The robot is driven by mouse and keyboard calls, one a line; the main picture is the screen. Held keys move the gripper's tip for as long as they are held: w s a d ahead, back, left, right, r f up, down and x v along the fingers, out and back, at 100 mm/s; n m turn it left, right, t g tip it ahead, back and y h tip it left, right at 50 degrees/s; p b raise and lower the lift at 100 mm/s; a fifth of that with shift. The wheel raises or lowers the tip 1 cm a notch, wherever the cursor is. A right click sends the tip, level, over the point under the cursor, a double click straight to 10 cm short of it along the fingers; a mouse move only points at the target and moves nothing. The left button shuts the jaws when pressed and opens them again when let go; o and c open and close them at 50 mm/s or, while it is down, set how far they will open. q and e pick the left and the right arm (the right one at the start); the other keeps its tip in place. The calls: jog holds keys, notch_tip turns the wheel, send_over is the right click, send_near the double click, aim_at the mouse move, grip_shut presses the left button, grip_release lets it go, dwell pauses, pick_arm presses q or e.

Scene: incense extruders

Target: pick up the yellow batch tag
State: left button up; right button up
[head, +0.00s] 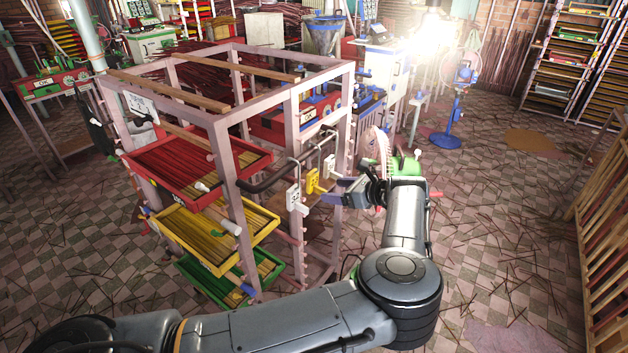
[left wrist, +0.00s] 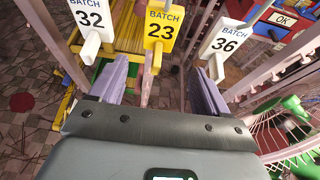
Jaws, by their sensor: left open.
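The yellow batch tag (head: 313,181), marked 23, hangs from a dark rail on the side of the pink rack. It also shows in the left wrist view (left wrist: 162,30), top centre, with its narrow yellow stem pointing down between my fingers. My left gripper (head: 338,191) is open just to the right of the tag in the head view. Its purple fingers (left wrist: 158,68) stand on either side of the stem, with nothing visibly gripped. Contact cannot be told. My right gripper is not in view.
White tag 32 (left wrist: 91,18) and white tag 36 (left wrist: 224,38) hang close on either side, their lower ends near my fingers. The pink rack (head: 227,175) holds red, yellow and green trays.

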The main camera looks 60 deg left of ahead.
aim_at(321, 189)
pick_arm(q)
jog(key=x, duration=0.4)
jog(key=shift+s+a+r+b, duration=0.1)
jog(key=shift+s+b, duration=0.25)
jog(key=shift+s+a+f, duration=0.2)
jog(key=shift+s+a, duration=0.05)
jog(key=shift+a, duration=0.3)
jog(key=c, duration=1.2)
jog(key=shift+o, duration=0.2)
jog(key=shift+r, duration=0.1)
